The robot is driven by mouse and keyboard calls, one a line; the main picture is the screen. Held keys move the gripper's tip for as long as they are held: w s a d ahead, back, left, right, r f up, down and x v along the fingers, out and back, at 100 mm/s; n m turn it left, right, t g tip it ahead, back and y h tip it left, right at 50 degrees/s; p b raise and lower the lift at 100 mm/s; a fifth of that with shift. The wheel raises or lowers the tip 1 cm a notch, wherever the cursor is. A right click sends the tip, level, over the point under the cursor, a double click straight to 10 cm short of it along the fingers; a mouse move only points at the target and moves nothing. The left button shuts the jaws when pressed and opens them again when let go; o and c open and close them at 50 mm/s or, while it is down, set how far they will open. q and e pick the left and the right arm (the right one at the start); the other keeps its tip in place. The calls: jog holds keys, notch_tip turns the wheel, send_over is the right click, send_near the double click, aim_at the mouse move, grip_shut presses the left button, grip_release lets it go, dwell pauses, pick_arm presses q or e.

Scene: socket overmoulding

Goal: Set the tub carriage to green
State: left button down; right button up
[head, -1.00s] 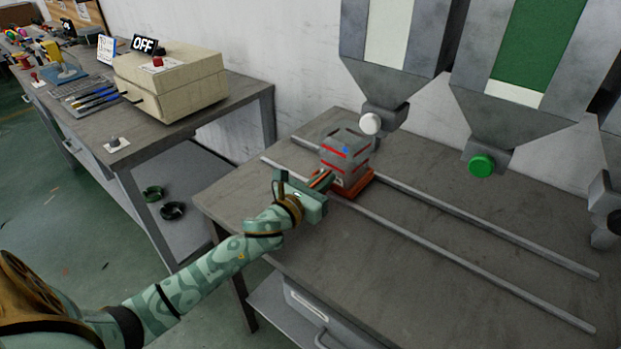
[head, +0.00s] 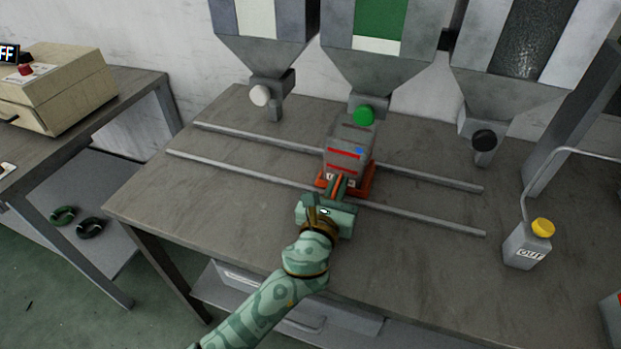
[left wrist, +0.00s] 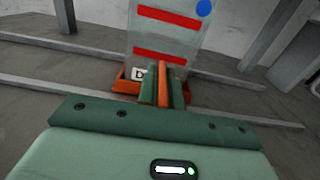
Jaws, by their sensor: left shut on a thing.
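The tub carriage (head: 367,188) is an orange base on two rails, carrying a grey translucent tub (head: 348,150) with red bands and a blue dot. It stands under the hopper with the green knob (head: 363,115). My left gripper (head: 335,187) is shut on the carriage's orange handle, at the carriage's near side. In the left wrist view the fingers close on the orange handle (left wrist: 163,88), with the tub (left wrist: 165,40) just beyond and a partly hidden letter plate (left wrist: 138,74) beside it. My right gripper is out of view.
The rails (head: 430,221) run left to right across the grey table. Hoppers with a white knob (head: 260,95) and a black knob (head: 484,140) stand either side of the green one.

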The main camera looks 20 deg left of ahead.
pick_arm(q)
jog(key=shift+s+d, duration=0.1)
jog(key=shift+d, duration=1.35)
jog(key=c, duration=1.6)
grip_release()
jog(key=shift+o, duration=0.2)
jog(key=s, duration=0.5)
jog(key=s+a+p, duration=0.1)
jog(key=s, duration=0.5)
jog(key=s+p, duration=0.1)
jog(key=s, duration=0.4)
jog(key=shift+s+a, duration=0.15)
